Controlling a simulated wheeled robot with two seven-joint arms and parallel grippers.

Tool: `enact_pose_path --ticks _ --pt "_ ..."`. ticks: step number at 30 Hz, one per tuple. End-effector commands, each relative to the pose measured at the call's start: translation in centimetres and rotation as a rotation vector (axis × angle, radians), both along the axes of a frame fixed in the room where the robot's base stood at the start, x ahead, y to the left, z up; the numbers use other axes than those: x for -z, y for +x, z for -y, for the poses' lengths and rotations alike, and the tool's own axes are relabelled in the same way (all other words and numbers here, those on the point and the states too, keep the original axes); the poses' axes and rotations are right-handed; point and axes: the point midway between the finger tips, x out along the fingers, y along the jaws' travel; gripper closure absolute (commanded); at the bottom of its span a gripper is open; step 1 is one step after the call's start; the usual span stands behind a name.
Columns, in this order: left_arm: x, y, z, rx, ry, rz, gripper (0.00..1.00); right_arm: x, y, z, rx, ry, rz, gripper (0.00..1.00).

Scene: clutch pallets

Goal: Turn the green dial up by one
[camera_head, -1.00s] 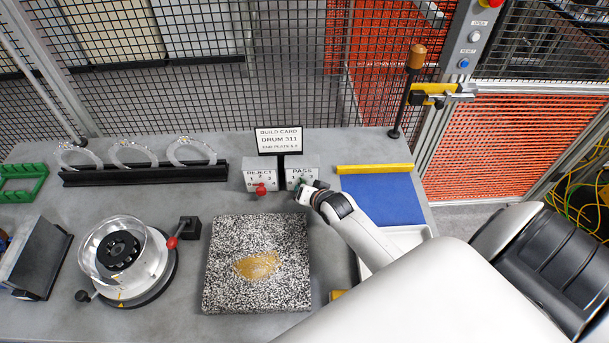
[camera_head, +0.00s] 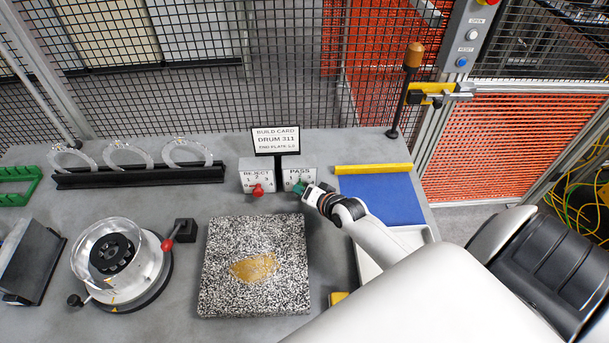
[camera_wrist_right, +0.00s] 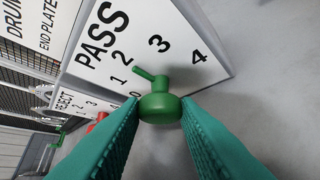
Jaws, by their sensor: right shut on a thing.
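The green dial (camera_wrist_right: 161,107) is on the front of the white PASS box (camera_head: 299,168), which is numbered 0 to 4. In the right wrist view its small pointer (camera_wrist_right: 146,74) sticks out toward the 1 and 2; I cannot tell exactly which it marks. My right gripper (camera_head: 299,189) is at the PASS box, its teal fingers (camera_wrist_right: 160,118) shut on the green dial, one on each side. In the head view the fingers largely hide the dial. My left gripper is not in view.
The REJECT box (camera_head: 255,172) with its red dial (camera_head: 257,190) stands just left. A build card (camera_head: 277,141) stands behind. A speckled slab (camera_head: 215,255), a drum fixture (camera_head: 122,260) and a blue mat (camera_head: 380,200) are nearby. Bare bench lies between slab and boxes.

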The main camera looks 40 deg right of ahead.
Motion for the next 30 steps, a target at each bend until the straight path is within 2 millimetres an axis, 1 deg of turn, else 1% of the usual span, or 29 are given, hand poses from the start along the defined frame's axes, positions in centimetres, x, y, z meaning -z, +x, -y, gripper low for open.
enact_pose_path --ticks 1,4,12,16,20,30 --pt "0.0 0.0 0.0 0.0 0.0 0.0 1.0 0.1 -0.1 0.0 -0.001 0.0 -0.003 0.68" --pt "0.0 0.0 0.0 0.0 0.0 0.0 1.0 0.1 -0.1 0.0 0.0 0.0 -0.003 0.52" --pt "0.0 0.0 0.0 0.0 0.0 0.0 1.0 0.0 -0.1 0.0 0.0 0.0 -0.001 0.51" --pt "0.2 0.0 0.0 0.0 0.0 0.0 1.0 -0.2 -0.6 0.0 0.0 0.0 -0.001 0.51" --pt "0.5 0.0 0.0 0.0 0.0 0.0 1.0 -1.0 -2.3 0.1 -0.001 -0.001 -0.001 0.51" --pt "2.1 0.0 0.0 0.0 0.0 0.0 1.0 -4.3 -8.2 0.5 -0.001 -0.001 -0.003 0.51"
